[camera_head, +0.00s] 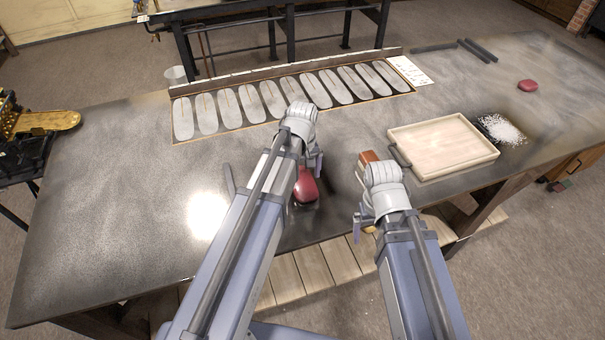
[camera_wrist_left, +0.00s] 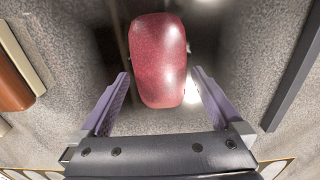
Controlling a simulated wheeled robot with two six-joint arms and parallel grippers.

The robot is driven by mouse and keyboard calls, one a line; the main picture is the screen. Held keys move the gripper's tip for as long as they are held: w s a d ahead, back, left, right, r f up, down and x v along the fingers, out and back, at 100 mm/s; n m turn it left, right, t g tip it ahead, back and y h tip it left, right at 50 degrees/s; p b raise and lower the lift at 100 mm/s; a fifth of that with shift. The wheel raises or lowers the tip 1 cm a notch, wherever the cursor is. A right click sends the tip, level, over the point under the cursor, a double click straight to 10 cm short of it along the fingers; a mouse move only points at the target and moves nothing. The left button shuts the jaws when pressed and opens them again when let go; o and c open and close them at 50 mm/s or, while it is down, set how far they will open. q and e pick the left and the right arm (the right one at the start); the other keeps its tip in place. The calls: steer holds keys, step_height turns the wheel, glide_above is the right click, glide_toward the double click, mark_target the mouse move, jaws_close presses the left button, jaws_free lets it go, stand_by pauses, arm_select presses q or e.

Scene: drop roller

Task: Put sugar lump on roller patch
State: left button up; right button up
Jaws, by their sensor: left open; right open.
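A glossy red lump (camera_head: 306,187), which looks like a sugar lump, lies on the table near its front edge; it also shows in the left wrist view (camera_wrist_left: 160,58). My left gripper (camera_head: 312,158) is over it, open. In the left wrist view its fingers (camera_wrist_left: 160,78) stand on either side of the lump, with gaps visible. A second red lump (camera_head: 527,85) lies at the far right of the table. My right gripper (camera_head: 368,222) is open near the front edge, its fingers partly hidden. The surface around the near lump is dark; I cannot tell which area is the roller patch.
A wooden tray (camera_head: 440,124) and a pile of white grains (camera_head: 501,129) stand on the right. A brown block (camera_head: 369,157) sits by my right gripper. A board of grey ovals (camera_head: 333,110) lies along the back. A dark bar (camera_head: 229,181) lies left of my arm. The table's left side is clear.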

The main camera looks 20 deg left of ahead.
step_height(320, 180, up, 10)
steer(key=p, duration=0.9)
steer(key=shift+r, duration=0.15)
stand_by(0.6)
